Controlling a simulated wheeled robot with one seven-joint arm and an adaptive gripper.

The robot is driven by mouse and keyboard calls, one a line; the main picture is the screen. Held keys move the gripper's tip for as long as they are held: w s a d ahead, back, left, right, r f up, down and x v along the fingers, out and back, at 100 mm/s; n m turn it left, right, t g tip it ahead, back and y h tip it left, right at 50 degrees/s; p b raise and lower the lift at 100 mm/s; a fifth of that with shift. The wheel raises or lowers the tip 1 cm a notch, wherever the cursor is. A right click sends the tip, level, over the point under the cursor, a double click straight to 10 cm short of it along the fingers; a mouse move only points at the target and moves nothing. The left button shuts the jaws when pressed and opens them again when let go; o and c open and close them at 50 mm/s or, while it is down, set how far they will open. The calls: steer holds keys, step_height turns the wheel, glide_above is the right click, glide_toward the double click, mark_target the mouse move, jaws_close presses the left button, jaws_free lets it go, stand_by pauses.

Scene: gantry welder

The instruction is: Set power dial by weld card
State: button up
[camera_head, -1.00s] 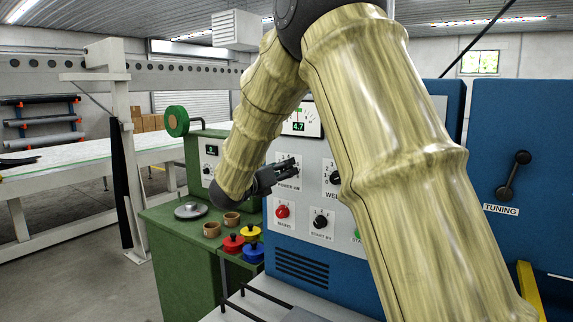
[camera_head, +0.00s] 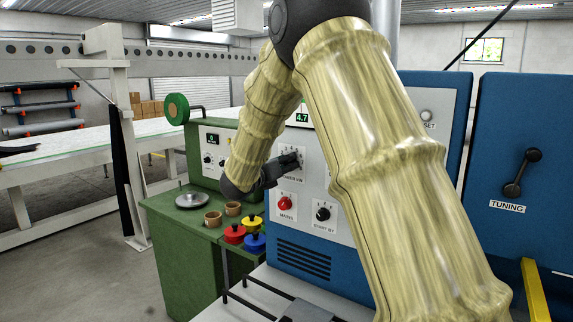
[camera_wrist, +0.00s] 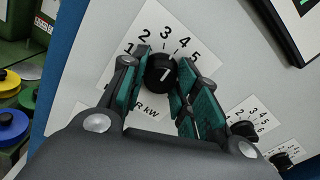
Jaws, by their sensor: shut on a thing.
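The black power dial (camera_wrist: 160,74) sits on a white scale plate marked 1 to 5 and "kW" on the grey panel. A short white mark shows on its face; I cannot tell exactly which number it points to. My gripper (camera_wrist: 164,66) is shut on the dial, with one green-padded finger on each side. In the head view my gripper (camera_head: 280,168) reaches the panel from the left, partly covering the POWER kW plate. A green "4.7" readout (camera_head: 302,118) shows above it, partly hidden by my arm. I cannot make out a weld card in either view.
A green cabinet (camera_head: 170,240) at left bears cups and red, yellow and blue pots. A TUNING lever (camera_head: 522,172) is on the blue cabinet at right.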

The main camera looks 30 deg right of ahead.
steer(key=shift+a, duration=0.1)
steer(key=shift+f+b, duration=0.15)
steer(key=shift+b, duration=0.3)
steer(key=shift+f+n+b, duration=0.1)
steer(key=shift+n+b, duration=2.25)
steer(key=shift+n, duration=0.45)
steer(key=o, duration=1)
steer(key=shift+r, duration=0.25)
steer(key=v, duration=1.2)
